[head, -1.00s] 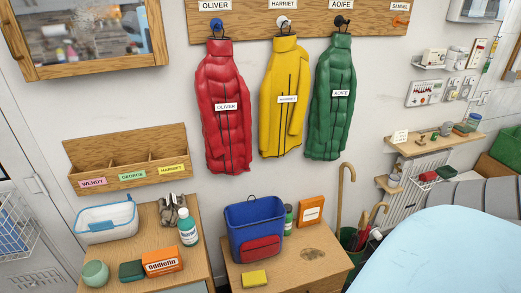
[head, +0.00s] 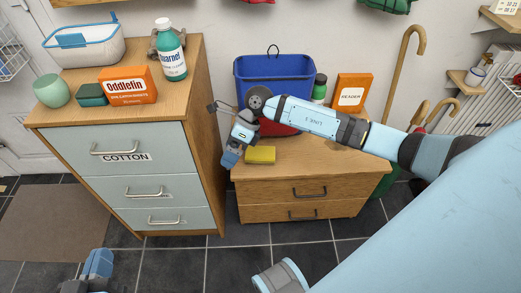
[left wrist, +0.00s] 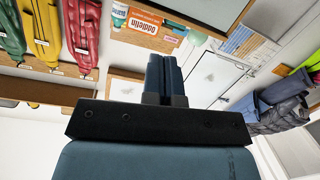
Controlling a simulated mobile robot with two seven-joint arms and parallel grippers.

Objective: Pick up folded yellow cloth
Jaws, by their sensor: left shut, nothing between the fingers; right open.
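My left gripper (head: 98,262) is low at the bottom left, shut and empty, far from the cloth. Its closed fingers also show in the left wrist view (left wrist: 165,75).
A taller drawer cabinet (head: 125,150) marked COTTON stands to the left, carrying a basket (head: 85,40), an orange box (head: 127,86) and a green bottle (head: 172,52).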

